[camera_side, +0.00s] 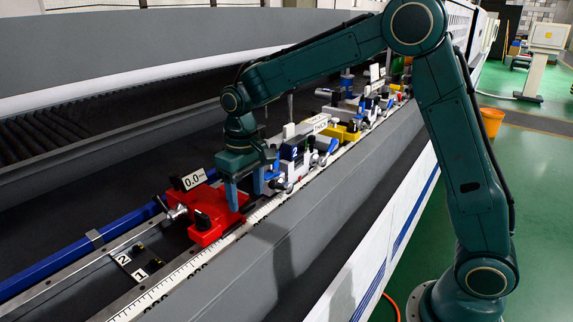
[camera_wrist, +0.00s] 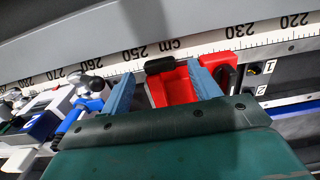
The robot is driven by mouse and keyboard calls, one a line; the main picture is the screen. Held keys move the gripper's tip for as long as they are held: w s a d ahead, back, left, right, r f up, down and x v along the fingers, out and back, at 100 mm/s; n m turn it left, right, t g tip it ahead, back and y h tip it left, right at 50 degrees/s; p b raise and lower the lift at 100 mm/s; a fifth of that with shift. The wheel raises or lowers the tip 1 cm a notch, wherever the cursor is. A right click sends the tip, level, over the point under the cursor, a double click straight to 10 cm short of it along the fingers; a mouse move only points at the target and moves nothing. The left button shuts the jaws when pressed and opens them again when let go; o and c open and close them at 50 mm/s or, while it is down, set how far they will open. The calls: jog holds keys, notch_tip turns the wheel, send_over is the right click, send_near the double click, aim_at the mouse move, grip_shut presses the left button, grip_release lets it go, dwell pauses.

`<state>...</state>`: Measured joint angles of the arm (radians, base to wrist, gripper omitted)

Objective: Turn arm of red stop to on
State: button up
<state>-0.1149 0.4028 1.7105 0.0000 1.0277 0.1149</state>
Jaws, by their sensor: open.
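The red stop (camera_side: 208,230) sits on the rail at lower left in the side view, with a white "0.0" label (camera_side: 194,179), a silver lever and dark knobs. In the wrist view a red part of it (camera_wrist: 178,88), with a black knob on top, shows between my fingers, and more red with a black piece lies just right of them. My gripper (camera_side: 245,188) is open, fingers down, at the stop's right end; its fingertips also show in the wrist view (camera_wrist: 162,75). I cannot tell whether the fingers touch the stop. The arm's on or off setting is unclear.
A ruler (camera_side: 175,280) runs along the rail's near edge. Clamp units with a blue "2" block (camera_side: 293,152) stand close behind my gripper. A blue bar (camera_side: 60,258) lies left of the stop. Plates marked 1 and 2 (camera_side: 130,264) sit in front of it.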

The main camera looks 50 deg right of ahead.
jog(key=shift+f, duration=0.95)
grip_shut()
jog(key=shift+r, duration=0.1)
